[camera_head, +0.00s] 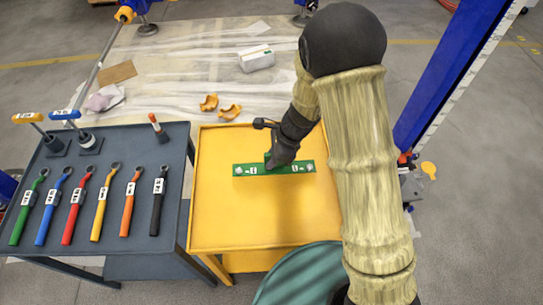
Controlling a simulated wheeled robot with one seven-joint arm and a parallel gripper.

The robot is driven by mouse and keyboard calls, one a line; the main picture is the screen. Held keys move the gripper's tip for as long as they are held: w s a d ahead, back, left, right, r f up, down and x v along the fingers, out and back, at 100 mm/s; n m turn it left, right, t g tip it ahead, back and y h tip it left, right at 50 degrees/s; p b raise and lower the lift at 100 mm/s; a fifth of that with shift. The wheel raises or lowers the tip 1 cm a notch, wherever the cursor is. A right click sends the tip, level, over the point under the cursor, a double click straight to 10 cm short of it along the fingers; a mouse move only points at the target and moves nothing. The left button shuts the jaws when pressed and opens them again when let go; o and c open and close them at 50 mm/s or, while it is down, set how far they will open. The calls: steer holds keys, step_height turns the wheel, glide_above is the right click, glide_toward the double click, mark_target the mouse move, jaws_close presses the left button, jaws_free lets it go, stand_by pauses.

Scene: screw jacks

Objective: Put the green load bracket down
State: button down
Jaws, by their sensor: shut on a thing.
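The green load bracket (246,170) is a long flat green bar with white markings, lying left to right in the picture over the yellow table (225,220). My gripper (272,160) is at the middle of the bracket, shut on its raised central part. The fingertips are partly hidden by the gripper body. A soft shadow falls on the yellow top below the bracket, but I cannot tell whether the bracket touches the surface.
A dark grey table (120,225) to the left holds several coloured wrenches and a few T-handled tools. Orange parts (230,112) and a white box (256,58) lie beyond the yellow table. A blue upright (450,75) stands at right. The front of the yellow top is clear.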

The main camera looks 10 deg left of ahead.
steer(key=shift+f+b, duration=0.55)
steer(key=shift+f, duration=1.3)
steer(key=c, duration=1.4)
jaws_free()
steer(key=p+v, duration=0.2)
steer(key=v, duration=1)
steer(key=shift+p, duration=0.3)
